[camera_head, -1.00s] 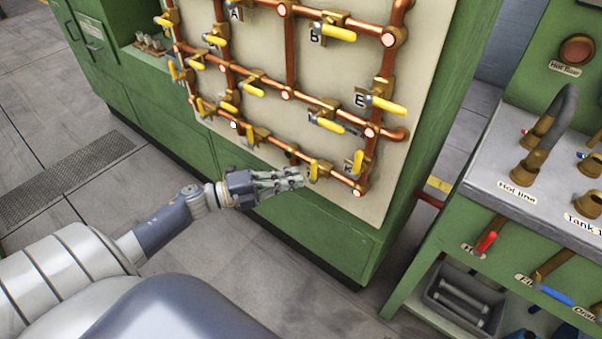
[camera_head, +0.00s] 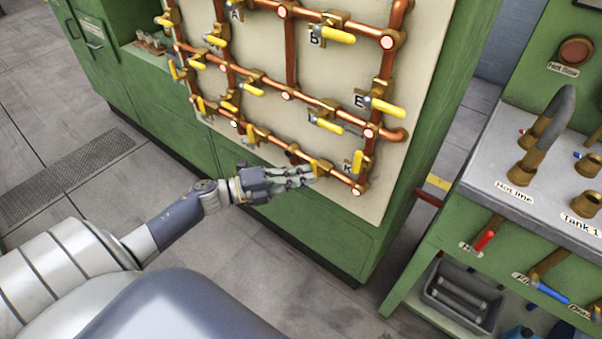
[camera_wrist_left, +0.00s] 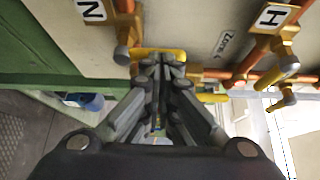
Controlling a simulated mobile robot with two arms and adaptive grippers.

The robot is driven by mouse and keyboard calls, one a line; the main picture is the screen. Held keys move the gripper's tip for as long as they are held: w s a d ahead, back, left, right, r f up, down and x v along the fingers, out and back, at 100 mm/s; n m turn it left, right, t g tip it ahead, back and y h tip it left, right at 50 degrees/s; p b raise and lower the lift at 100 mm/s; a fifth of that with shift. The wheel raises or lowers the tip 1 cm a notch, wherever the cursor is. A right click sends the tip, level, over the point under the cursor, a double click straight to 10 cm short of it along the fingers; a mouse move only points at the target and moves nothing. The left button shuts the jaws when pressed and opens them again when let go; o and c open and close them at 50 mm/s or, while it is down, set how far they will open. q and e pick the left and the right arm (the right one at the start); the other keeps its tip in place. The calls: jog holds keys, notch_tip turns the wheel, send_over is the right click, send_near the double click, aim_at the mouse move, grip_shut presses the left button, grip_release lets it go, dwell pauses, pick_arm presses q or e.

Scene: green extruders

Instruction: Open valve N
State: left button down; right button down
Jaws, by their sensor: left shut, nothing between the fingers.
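My left gripper (camera_head: 311,175) is shut and empty at the lower right of the pipe panel in the head view. Its fingertips are also seen in the left wrist view (camera_wrist_left: 161,64). They are at the yellow handle (camera_wrist_left: 160,53) of the valve beside the label N (camera_wrist_left: 91,9). I cannot tell whether they touch it. In the head view the same yellow handle (camera_head: 317,166) shows just past the fingertips, and the gripper hides part of that valve and its label. My right gripper is not in view.
The cream panel (camera_head: 270,130) carries copper pipes and several other yellow-handled valves. One with a label like H (camera_wrist_left: 274,17) is close by in the left wrist view. A workbench (camera_head: 480,185) with taps stands at the right. Floor shows between it and the green cabinet (camera_head: 330,235).

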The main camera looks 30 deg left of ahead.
pick_arm(q)
jog(key=shift+d+m+p, duration=0.15)
jog(key=shift+m+p, duration=0.15)
jog(key=shift+p, duration=0.15)
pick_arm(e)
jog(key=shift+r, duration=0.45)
